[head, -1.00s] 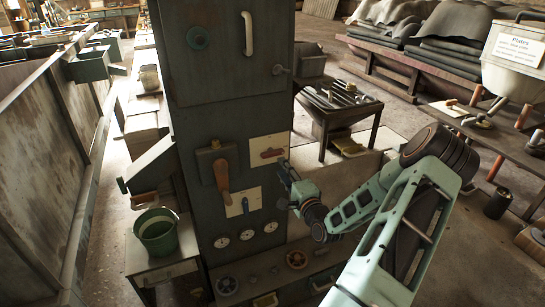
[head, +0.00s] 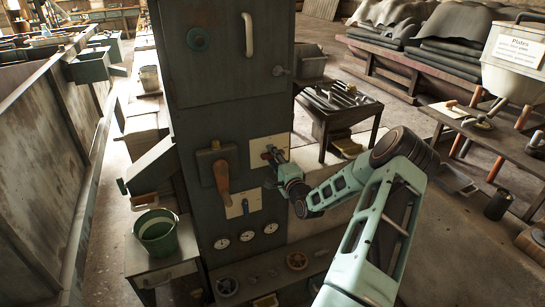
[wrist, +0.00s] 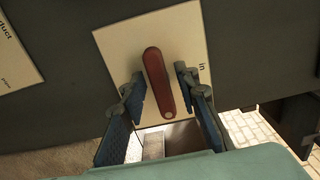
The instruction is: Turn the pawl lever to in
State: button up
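A red lever (wrist: 160,85) with rounded ends sits on a cream plate (wrist: 118,42) in the wrist view. The word "in" is printed near the plate's right edge there. In the head view the plate (head: 283,140) is on the dark cabinet's front and the red lever (head: 267,155) is partly hidden by my gripper. My gripper (wrist: 161,82) is open, with one blue-padded finger on each side of the lever. Gaps show between the lever and both fingers. How far the fingertips are from the plate is hard to tell.
On the dark cabinet (head: 225,85), an orange-brown handle (head: 221,176) is left of the plate. A green bucket (head: 157,235) stands at lower left. A low table (head: 350,112) with metal parts is behind to the right.

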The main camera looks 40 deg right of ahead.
grip_shut()
jog(key=shift+f+n+b, duration=0.1)
jog(key=shift+n+b, duration=0.2)
jog(key=shift+b, duration=0.15)
jog(key=shift+f+n+b, duration=0.15)
jog(key=shift+n+b, duration=0.85)
jog(key=shift+b, duration=0.05)
jog(key=n+b, duration=0.5)
jog(key=shift+f, duration=0.1)
jog(key=n+b, duration=0.5)
jog(key=b, duration=0.1)
jog(key=shift+d+n, duration=0.1)
jog(key=shift+n, duration=0.3)
jog(key=n+b, duration=0.4)
jog(key=shift+d, duration=0.1)
jog(key=shift+n+b, duration=0.3)
